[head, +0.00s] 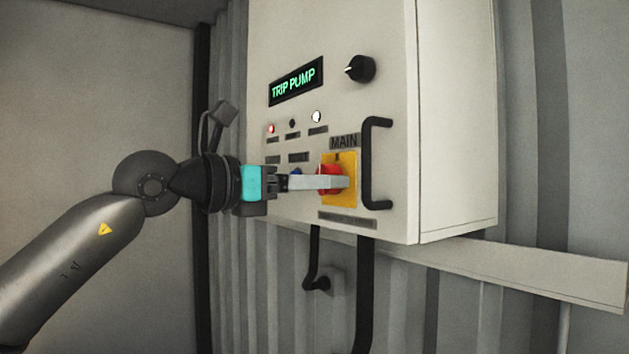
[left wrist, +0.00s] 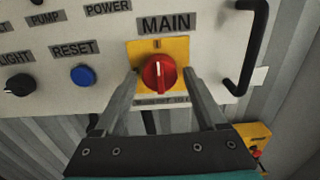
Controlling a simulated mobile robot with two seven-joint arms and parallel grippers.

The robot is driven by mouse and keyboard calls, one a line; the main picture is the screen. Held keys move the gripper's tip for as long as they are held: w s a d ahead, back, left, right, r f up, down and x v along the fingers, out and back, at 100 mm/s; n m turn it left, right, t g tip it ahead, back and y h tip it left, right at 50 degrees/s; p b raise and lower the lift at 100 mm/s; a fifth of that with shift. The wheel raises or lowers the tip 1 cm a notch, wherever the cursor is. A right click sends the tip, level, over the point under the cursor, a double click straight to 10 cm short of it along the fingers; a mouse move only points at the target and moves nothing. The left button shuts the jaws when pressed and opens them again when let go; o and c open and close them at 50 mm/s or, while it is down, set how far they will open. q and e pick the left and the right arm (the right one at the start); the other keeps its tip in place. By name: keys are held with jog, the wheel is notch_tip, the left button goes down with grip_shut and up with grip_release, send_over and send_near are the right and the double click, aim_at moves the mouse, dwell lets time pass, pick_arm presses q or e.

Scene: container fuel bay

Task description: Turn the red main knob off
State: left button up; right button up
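The red main knob (left wrist: 159,75) sits on a yellow plate (left wrist: 175,48) under the label MAIN. Its white pointer line stands about upright, toward the mark at the top of the plate. My left gripper (left wrist: 162,80) is open, with one finger on each side of the knob; I cannot tell whether the fingers touch it. In the head view the red knob (head: 331,171) is partly hidden behind the fingers of my left gripper (head: 340,182). My right gripper is not in view.
A black handle (head: 368,165) stands out from the panel just right of the knob. A blue RESET button (left wrist: 83,75) and a black LIGHT knob (left wrist: 19,85) lie to the left. The cabinet (head: 457,120) has a green TRIP PUMP display (head: 294,81). Black conduits (head: 364,290) run below.

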pick_arm(q)
grip_shut()
dwell(0.3)
jog(key=shift+s+r+n+b, duration=0.1)
jog(key=shift+n+b, duration=4.2)
jog(key=shift+n, duration=4.6)
